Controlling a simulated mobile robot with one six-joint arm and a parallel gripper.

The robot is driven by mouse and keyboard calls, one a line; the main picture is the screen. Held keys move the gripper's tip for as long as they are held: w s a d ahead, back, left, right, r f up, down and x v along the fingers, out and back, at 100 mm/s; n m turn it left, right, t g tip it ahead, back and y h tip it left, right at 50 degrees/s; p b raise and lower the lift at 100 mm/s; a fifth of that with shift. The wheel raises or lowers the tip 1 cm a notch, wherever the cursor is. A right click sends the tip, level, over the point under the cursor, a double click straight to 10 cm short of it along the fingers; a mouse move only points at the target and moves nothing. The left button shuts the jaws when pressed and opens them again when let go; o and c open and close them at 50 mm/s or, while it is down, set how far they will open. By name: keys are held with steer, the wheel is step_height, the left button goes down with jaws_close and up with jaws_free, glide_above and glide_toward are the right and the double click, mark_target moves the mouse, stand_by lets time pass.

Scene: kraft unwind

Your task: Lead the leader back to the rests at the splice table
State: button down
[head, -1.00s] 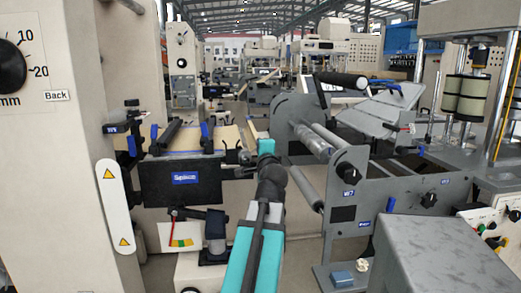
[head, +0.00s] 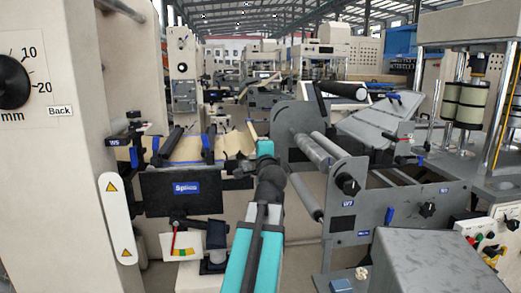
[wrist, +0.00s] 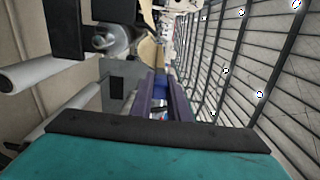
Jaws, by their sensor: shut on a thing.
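The splice table (head: 155,193), a dark-fronted bench with a blue label, stands left of centre. Tan kraft paper (head: 187,150) lies across its top under dark bars and blue-handled clamps. My gripper (head: 240,163) is at the table's right end, small and partly hidden by my teal arm. In the wrist view my gripper (wrist: 163,92) shows two purplish fingers close together. A tan strip (wrist: 147,52), likely the kraft leader, shows just beyond them. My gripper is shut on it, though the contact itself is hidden. I cannot single out the rests.
A grey roller stand (head: 345,215) is close on the right of my arm. A grey cabinet (head: 420,262) and a control panel (head: 488,243) fill the near right. A tall cream machine (head: 60,190) with a dial walls off the left. Little free room shows.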

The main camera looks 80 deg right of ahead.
steer(key=w+p, duration=0.1)
steer(key=w+a+p, duration=0.1)
steer(key=w+p, duration=0.1)
steer(key=w+r+p, duration=0.1)
steer(key=shift+w+a+p, duration=0.3)
steer(key=shift+w+p, duration=0.1)
stand_by(0.4)
steer(key=shift+w+a+r, duration=0.1)
steer(key=shift+w+a, duration=0.15)
steer(key=shift+w, duration=0.45)
steer(key=shift+w+a, duration=0.2)
steer(key=shift+w, duration=0.55)
steer(key=shift+w+a+r, duration=0.1)
steer(key=shift+w+a, duration=0.15)
steer(key=shift+w, duration=0.45)
steer(key=shift+f, duration=0.2)
